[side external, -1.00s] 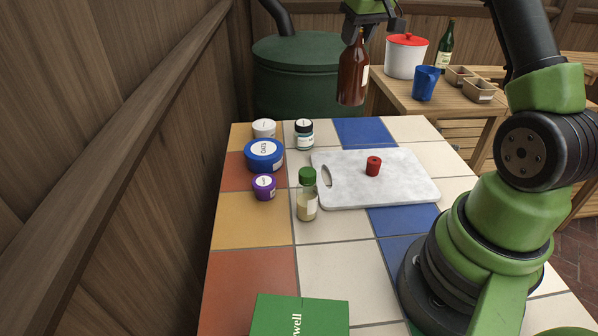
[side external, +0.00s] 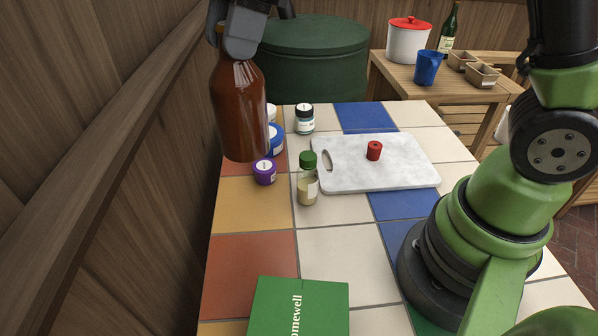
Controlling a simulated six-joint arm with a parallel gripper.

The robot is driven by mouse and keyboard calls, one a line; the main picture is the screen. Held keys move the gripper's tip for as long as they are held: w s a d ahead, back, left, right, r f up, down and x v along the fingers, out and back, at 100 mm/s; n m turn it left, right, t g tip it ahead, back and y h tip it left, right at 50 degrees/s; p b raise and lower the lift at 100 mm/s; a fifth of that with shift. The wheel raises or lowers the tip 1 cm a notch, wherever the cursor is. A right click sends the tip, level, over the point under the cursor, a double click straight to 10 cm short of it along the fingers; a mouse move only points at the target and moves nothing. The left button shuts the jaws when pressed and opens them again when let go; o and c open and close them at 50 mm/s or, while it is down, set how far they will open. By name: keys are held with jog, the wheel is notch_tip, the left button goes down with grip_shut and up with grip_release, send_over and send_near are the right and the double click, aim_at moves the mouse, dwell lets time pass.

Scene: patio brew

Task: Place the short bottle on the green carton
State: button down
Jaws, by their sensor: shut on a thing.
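A brown bottle (side external: 240,112) hangs upright from my gripper (side external: 238,45), which is shut on its neck. It is high in the air at the upper left and looks closer to the camera than the jars behind it. The green carton (side external: 297,308) lies on the tiled table at the bottom of the view, with white lettering on top. Its near end is cut off by the frame edge. Nothing shows on the carton's visible top.
A green-capped bottle (side external: 307,180) stands beside the white cutting board (side external: 400,172), which bears a red piece (side external: 374,151). A purple jar (side external: 264,172), a partly hidden blue tub (side external: 277,138) and a dark-lidded jar (side external: 304,119) stand nearby. Tiles between them and the carton are clear.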

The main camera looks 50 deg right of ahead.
jog(key=s+a+r+n+g+h, duration=0.1)
jog(key=s+a+n+g, duration=0.1)
jog(key=s+a+n, duration=0.6)
jog(key=s+a+r+n+g+h, duration=0.1)
jog(key=s+a+n+g, duration=0.3)
jog(key=s, duration=0.7)
notch_tip(320, 180, down, 9)
jog(key=n+t, duration=0.1)
jog(key=shift+w+d+f, duration=0.15)
jog(key=shift+w+d, duration=0.05)
jog(key=shift+d, duration=0.15)
jog(key=shift+f, duration=0.1)
jog(key=c, duration=0.8)
grip_release()
jog(key=shift+o, duration=0.2)
